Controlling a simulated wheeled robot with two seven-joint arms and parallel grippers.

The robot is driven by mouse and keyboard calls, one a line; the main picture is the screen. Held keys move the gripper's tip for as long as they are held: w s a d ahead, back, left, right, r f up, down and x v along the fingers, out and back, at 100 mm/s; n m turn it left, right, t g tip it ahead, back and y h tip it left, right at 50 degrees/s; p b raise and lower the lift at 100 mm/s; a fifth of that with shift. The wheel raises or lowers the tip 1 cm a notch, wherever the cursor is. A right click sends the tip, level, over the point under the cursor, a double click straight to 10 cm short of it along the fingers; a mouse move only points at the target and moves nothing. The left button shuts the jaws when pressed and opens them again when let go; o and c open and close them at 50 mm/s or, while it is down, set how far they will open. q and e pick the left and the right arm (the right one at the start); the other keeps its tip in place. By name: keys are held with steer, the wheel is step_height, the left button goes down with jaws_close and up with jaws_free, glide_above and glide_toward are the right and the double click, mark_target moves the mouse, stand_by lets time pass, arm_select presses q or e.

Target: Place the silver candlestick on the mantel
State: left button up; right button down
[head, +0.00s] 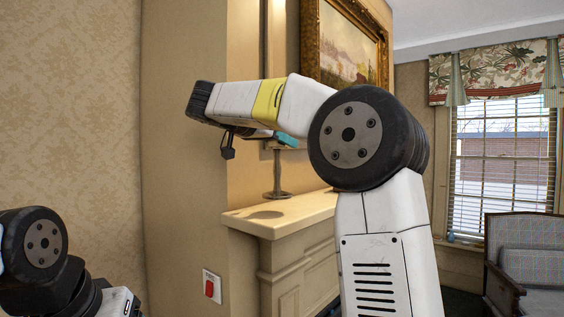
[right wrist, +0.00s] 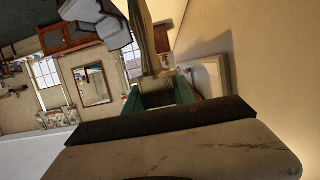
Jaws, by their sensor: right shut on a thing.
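The silver candlestick (head: 277,172) is upright in the head view, its round base over the near left part of the mantel (head: 305,208). A dark shadow lies on the mantel below and in front of the base; I cannot tell whether the base touches. My right gripper (head: 287,139), with teal fingers, is shut on the candlestick's upper part, which my wrist mostly hides. In the right wrist view, the pale metal candlestick (right wrist: 149,40) runs up from between the teal fingers of my right gripper (right wrist: 158,92). My left gripper is out of view.
A gold-framed painting (head: 350,43) hangs on the wall above the mantel, close behind my right arm. A red switch (head: 209,288) is on the wall at lower left. A grey armchair (head: 528,262) stands at the right by the window (head: 500,150). The mantel's front part is bare.

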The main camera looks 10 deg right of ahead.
mark_target(270, 145)
steer(key=w+d+f, duration=0.4)
steer(key=shift+w, duration=0.2)
steer(key=shift+d+f, duration=0.1)
steer(key=c, duration=1.1)
jaws_free()
steer(key=shift+o, duration=0.2)
steer(key=v, duration=1.2)
